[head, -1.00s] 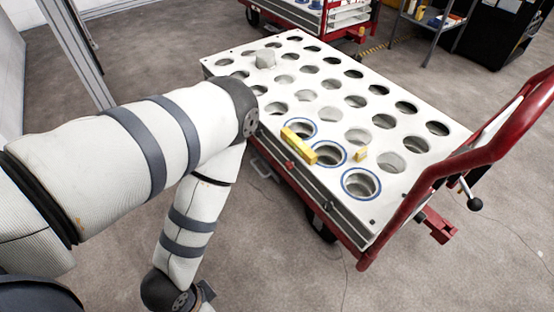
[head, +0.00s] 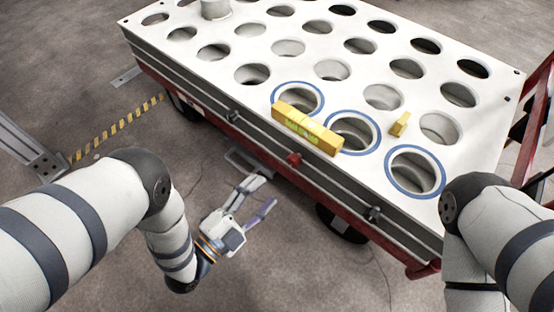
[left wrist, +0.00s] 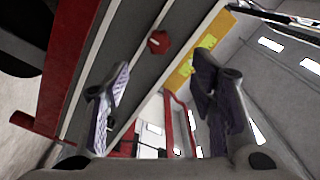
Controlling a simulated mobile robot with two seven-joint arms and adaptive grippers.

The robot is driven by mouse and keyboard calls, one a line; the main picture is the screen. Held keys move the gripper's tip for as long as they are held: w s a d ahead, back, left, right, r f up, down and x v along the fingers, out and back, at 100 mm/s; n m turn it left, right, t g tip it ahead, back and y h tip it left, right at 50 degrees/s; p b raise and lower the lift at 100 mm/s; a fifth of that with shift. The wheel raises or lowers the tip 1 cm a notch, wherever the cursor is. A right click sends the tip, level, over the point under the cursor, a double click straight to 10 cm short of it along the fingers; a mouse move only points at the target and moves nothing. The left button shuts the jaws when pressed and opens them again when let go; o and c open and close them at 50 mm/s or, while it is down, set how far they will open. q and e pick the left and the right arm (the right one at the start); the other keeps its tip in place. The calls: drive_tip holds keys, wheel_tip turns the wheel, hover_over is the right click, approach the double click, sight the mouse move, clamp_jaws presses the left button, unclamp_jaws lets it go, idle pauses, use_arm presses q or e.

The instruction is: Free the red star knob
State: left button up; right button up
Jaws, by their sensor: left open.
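The red star knob (head: 294,159) sits on the dark side rail of the white perforated table, below the yellow spirit level. It also shows in the left wrist view (left wrist: 159,42), ahead of and between the open fingers. My left gripper (head: 266,191) is open and empty, low in front of the cart's side, to the left of and below the knob and apart from it. Both its fingers show in the left wrist view (left wrist: 161,84). My right arm shows at the lower right, but its gripper is out of view.
The spirit level (head: 306,128) lies along the near edge of the perforated table (head: 205,80). A small yellow block (head: 400,123) and a grey cylinder (head: 215,8) stand on top. Black knobs (head: 233,116) (head: 375,213) flank the red one. Open floor lies below the gripper.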

sight(291, 164)
use_arm(q)
drive_tip(key=b+x, duration=0.2)
drive_tip(key=x, duration=0.7)
drive_tip(key=shift+d+f, duration=0.15)
drive_tip(key=shift+d, duration=0.05)
drive_tip(key=shift+w+d+b, duration=0.25)
drive_tip(key=shift+w+b, duration=0.1)
drive_tip(key=shift+w, duration=0.1)
drive_tip(key=c, duration=1.1)
